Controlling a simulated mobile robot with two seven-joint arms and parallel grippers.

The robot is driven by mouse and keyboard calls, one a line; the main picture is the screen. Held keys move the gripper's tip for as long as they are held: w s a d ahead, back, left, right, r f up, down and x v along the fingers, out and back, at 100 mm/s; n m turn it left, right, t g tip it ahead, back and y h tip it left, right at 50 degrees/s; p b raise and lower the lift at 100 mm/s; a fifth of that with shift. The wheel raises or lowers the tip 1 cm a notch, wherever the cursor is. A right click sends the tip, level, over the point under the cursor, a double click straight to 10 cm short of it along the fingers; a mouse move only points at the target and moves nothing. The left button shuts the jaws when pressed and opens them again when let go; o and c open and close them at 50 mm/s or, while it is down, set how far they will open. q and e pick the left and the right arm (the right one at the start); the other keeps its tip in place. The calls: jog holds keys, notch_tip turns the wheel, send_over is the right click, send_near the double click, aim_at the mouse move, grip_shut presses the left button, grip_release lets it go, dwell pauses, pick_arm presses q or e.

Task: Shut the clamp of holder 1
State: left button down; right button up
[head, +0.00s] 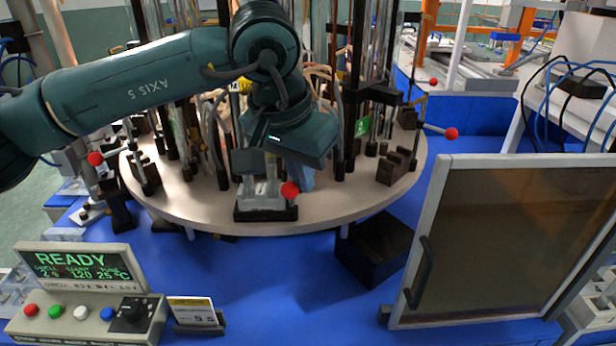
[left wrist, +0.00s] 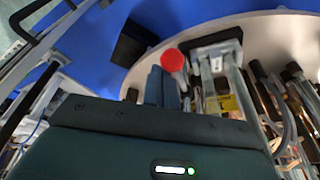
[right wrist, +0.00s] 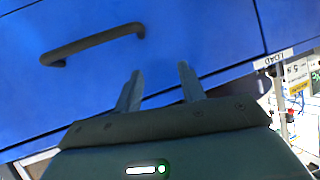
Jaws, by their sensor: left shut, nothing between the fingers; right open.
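A holder (head: 265,211) with a dark base and clear upright parts stands at the front edge of the round table. Its clamp lever ends in a red ball (head: 290,190); I cannot read a number on it. My left gripper (head: 303,181) is shut and empty, pointing down just behind and right of the ball. In the left wrist view the red ball (left wrist: 173,60) is close to the fingertips (left wrist: 162,76); I cannot tell if they touch. The holder (left wrist: 215,52) is beside it. My right gripper (right wrist: 159,70) is open and empty, before a blue drawer front.
More red-ball levers are at the table's left (head: 96,158) and right (head: 451,133). Rods and tubes crowd the round table (head: 345,205). A control box reading READY (head: 75,265) is front left. A framed door panel (head: 500,240) stands right. A black block (head: 375,250) sits below the rim.

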pick_arm(q)
jog(key=shift+a, duration=0.15)
dwell(0.6)
jog(key=v, duration=1.3)
jog(key=shift+s+r, duration=0.1)
